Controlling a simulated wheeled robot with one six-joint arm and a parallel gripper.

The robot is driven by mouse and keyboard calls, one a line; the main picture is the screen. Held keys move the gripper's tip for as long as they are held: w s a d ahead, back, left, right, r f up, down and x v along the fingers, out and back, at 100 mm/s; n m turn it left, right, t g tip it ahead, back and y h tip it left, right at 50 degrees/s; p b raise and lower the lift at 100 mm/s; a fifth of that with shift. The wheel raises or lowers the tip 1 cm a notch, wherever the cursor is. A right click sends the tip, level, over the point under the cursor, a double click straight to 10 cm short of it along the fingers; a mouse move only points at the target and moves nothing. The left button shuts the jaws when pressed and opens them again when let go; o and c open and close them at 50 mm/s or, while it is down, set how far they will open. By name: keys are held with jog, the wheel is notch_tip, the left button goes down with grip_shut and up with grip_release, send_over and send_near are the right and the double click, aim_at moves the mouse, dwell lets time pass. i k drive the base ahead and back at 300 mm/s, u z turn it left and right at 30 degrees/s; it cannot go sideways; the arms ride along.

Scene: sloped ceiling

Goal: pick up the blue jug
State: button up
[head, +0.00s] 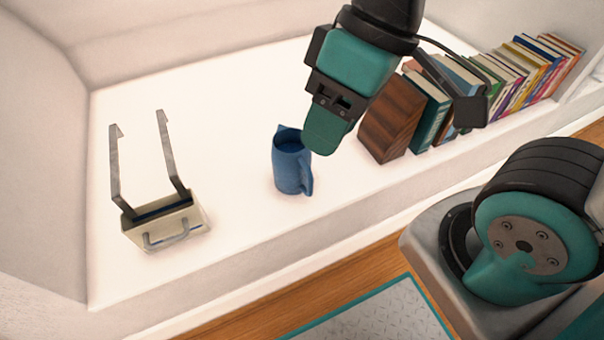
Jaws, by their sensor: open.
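The blue jug (287,170) stands upright on the white ledge (233,118), near the middle of the view. Its open top faces up and its handle is on the right side, toward the front. My gripper (322,138) comes down from the top of the head view, just right of the jug's rim. It is open and holds nothing. In the picture its tip lies close to the jug's upper right edge; I cannot tell whether they touch. The inner faces of the fingers are mostly hidden.
A cream box with two upright grey arms (165,224) stands on the ledge at left. A brown wooden block (392,118) and a row of books (520,75) line the right. The ledge between box and jug is clear.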

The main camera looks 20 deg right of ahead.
aim_at(291, 160)
jog(key=k, duration=0.9)
jog(key=u, duration=0.95)
jog(key=i, duration=1.1)
jog(key=z, duration=2.05)
